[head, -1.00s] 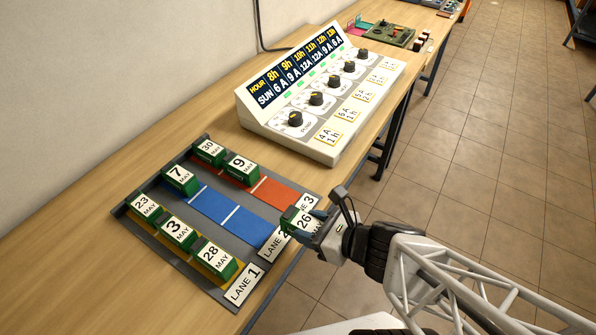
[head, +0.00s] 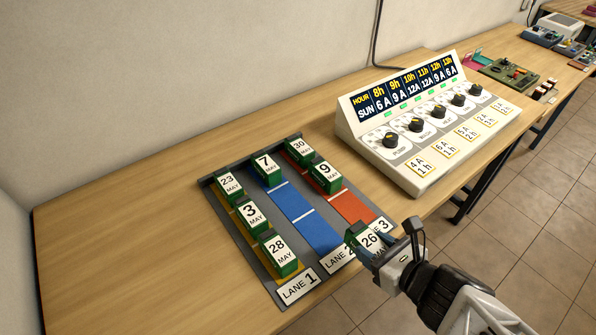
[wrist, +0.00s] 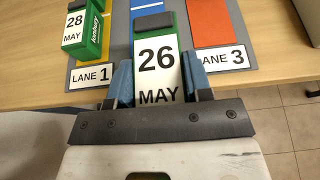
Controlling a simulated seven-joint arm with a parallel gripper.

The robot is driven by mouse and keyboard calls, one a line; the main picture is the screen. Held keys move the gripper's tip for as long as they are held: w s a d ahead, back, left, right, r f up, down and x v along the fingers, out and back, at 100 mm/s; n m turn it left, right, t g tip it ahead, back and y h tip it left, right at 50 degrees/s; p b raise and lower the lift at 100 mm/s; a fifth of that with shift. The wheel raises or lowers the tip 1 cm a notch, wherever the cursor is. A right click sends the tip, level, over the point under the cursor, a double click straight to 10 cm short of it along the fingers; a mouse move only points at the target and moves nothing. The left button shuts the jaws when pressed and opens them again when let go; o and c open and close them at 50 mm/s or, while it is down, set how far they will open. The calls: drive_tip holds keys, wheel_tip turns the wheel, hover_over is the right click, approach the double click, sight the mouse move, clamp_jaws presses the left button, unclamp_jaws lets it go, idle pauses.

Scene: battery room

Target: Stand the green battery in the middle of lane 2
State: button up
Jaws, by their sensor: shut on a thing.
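My gripper (head: 372,246) is shut on the green battery (head: 362,230) marked 26 MAY. It holds the battery at the front edge of the rack, by the labels of lanes 2 and 3. In the wrist view the battery (wrist: 155,60) sits between the blue fingers of my gripper (wrist: 158,78). The blue strip of lane 2 (head: 296,207) holds a green battery marked 7 MAY (head: 267,168) at its far end. Its middle and near places are bare. The held battery partly hides the lane 2 label (head: 336,261) and the lane 3 label (head: 384,226).
Yellow lane 1 holds batteries marked 23 (head: 228,186), 3 (head: 251,217) and 28 (head: 279,252). Red lane 3 holds batteries marked 30 (head: 299,150) and 9 (head: 326,175), with its near place bare. A charger console (head: 430,120) stands to the right on the table (head: 130,250).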

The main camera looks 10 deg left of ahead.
drive_tip(key=shift+w+a+r, duration=0.1)
drive_tip(key=shift+w+a, duration=0.15)
drive_tip(key=shift+a, duration=0.25)
drive_tip(key=shift+w+a+r, duration=0.1)
drive_tip(key=shift+w+a, duration=0.1)
drive_tip(key=shift+a, duration=0.3)
drive_tip(key=shift+w+a, duration=0.15)
drive_tip(key=shift+a, duration=0.65)
drive_tip(key=shift+w+a, duration=0.15)
drive_tip(key=shift+a, duration=1.7)
drive_tip(key=shift+s+a+f, duration=0.1)
drive_tip(key=shift+s+a, duration=0.1)
drive_tip(key=shift+a, duration=1.45)
drive_tip(key=shift+w+a, duration=0.1)
drive_tip(key=w+a, duration=0.2)
drive_tip(key=w, duration=0.2)
drive_tip(key=w+a+f, duration=0.1)
drive_tip(key=w+a, duration=0.2)
drive_tip(key=w, duration=0.2)
drive_tip(key=w+a, duration=0.3)
drive_tip(key=w, duration=0.1)
drive_tip(key=shift+w+f, duration=0.2)
drive_tip(key=shift+w, duration=0.15)
drive_tip(key=shift+f, duration=0.1)
drive_tip(key=shift+f, duration=1.65)
